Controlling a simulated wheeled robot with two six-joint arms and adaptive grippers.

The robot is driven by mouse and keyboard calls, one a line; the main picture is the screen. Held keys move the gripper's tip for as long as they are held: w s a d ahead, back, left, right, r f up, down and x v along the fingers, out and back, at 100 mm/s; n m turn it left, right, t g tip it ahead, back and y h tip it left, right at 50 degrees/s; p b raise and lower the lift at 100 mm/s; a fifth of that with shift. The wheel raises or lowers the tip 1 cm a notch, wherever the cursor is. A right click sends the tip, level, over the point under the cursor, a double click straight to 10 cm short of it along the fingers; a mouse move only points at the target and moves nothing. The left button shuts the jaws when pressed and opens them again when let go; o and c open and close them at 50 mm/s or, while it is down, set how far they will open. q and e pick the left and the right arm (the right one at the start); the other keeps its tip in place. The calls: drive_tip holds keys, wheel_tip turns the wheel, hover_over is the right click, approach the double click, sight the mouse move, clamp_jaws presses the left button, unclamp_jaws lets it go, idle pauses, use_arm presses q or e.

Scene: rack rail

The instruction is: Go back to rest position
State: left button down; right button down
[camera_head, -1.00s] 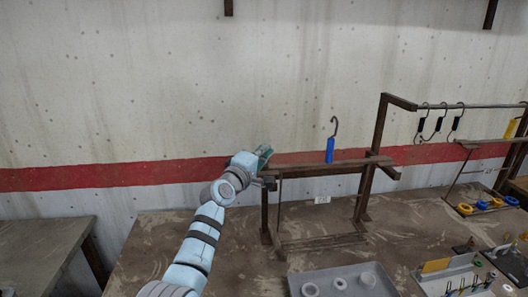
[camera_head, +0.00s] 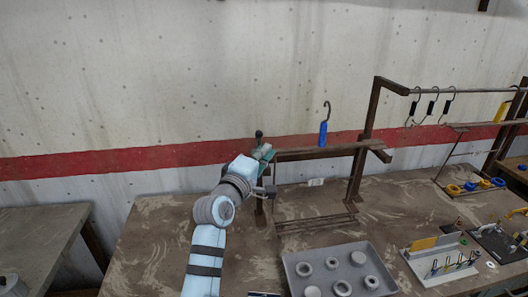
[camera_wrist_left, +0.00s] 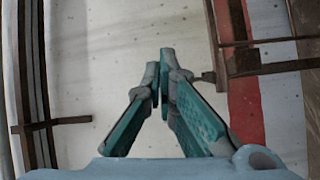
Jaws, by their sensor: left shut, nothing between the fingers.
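My left arm comes up from the bottom of the head view. Its gripper (camera_head: 262,146) is at the left end of the wooden rack shelf (camera_head: 310,151), in front of the red wall stripe. In the left wrist view the two teal fingers (camera_wrist_left: 163,62) meet at their tips with nothing between them. A blue-handled hook (camera_head: 323,132) stands upright on the shelf, to the right of the gripper and apart from it. My right gripper is not in view.
A grey tray (camera_head: 377,252) with several round parts lies on the table below the rack. Black-handled hooks (camera_head: 430,107) hang from a rail (camera_head: 470,90) at right. Yellow and blue rings (camera_head: 470,187) lie farther right. Bare table (camera_head: 150,245) lies left of my arm.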

use_arm(q)
drive_tip(key=shift+a, duration=0.15)
drive_tip(key=s+a+f+m+g+y, duration=0.25)
drive_tip(key=s+a+f+g, duration=0.2)
drive_tip(key=s+f, duration=0.65)
drive_tip(key=s+a+f+m+g+y, duration=0.1)
drive_tip(key=s+a+f+m+g, duration=0.45)
drive_tip(key=f, duration=1.05)
drive_tip(key=s+a+f+m+g+y, duration=0.1)
drive_tip(key=s+a+f, duration=0.15)
drive_tip(key=s, duration=0.65)
drive_tip(key=s+a+f+m+g+y, duration=0.1)
drive_tip(key=s+a+f+m, duration=0.15)
drive_tip(key=s, duration=0.65)
drive_tip(key=s+a+f+m+g+y, duration=0.1)
drive_tip(key=s+a+f+y, duration=0.15)
drive_tip(key=s, duration=0.65)
drive_tip(key=s+a+f+g+b, duration=0.1)
drive_tip(key=s+a+f, duration=0.1)
drive_tip(key=f, duration=0.9)
drive_tip(key=s+a+f+g+b, duration=0.1)
drive_tip(key=s+f, duration=0.1)
drive_tip(key=f, duration=0.9)
drive_tip(key=s+f+g+b, duration=0.1)
drive_tip(key=s+f+b, duration=0.1)
drive_tip(key=s+f, duration=1.1)
drive_tip(key=shift+a+f+h, duration=0.25)
drive_tip(key=shift+f+h, duration=0.15)
